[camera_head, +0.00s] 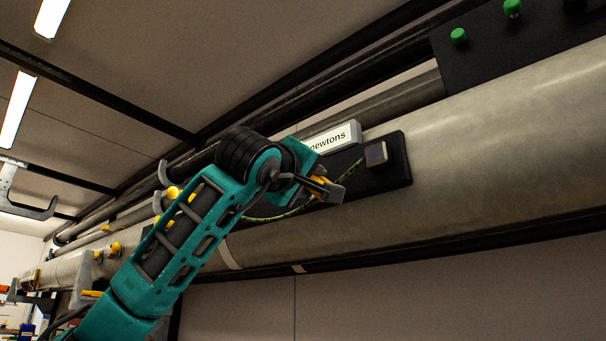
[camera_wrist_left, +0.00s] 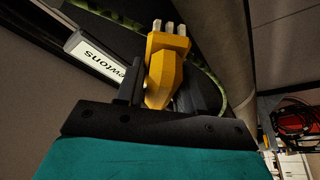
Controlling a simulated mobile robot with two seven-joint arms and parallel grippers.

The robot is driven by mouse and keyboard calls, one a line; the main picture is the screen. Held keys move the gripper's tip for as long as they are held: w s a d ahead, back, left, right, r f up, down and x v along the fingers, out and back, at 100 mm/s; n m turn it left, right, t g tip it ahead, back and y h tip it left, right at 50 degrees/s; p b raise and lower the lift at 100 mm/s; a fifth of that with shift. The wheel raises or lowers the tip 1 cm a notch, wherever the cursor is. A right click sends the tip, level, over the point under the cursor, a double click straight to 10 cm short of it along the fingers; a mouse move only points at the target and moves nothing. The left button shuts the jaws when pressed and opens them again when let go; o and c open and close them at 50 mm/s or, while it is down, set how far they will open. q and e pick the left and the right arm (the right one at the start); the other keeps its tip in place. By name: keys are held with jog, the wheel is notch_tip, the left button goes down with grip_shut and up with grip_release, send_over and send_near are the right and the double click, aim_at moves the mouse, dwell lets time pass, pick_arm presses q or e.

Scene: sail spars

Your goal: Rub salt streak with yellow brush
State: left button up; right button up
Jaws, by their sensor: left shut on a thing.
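My left gripper (camera_head: 325,187) is in front of the large grey spar in the head view. It is shut on the yellow brush (camera_wrist_left: 168,68), which has a blocky yellow body and pale tufts at its far end. In the head view only a little of the brush's yellow shows between the fingers. The brush appears apart from the spar, though the gap is hard to judge. The grey spar (camera_head: 500,130) runs across the view and has a pale narrow band (camera_head: 230,252) around it. I cannot make out a clear salt streak. My right gripper is not in view.
A dark panel (camera_head: 398,172) with a grey block (camera_head: 376,153) sits on the spar beside my gripper. A "newtons" label (camera_head: 333,138) is above it. A green cord (camera_head: 347,172) loops behind the gripper. Another dark panel (camera_head: 480,55) with green knobs is at upper right.

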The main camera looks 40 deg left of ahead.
pick_arm(q)
jog(key=shift+w+d, duration=0.1)
jog(key=shift+w, duration=0.95)
dwell(0.9)
jog(key=shift+w+a, duration=0.1)
jog(key=shift+a, duration=0.95)
jog(key=shift+a, duration=0.1)
jog(key=shift+w+a, duration=0.1)
jog(key=shift+a, duration=0.8)
jog(key=shift+d, duration=0.15)
jog(key=shift+d, duration=0.95)
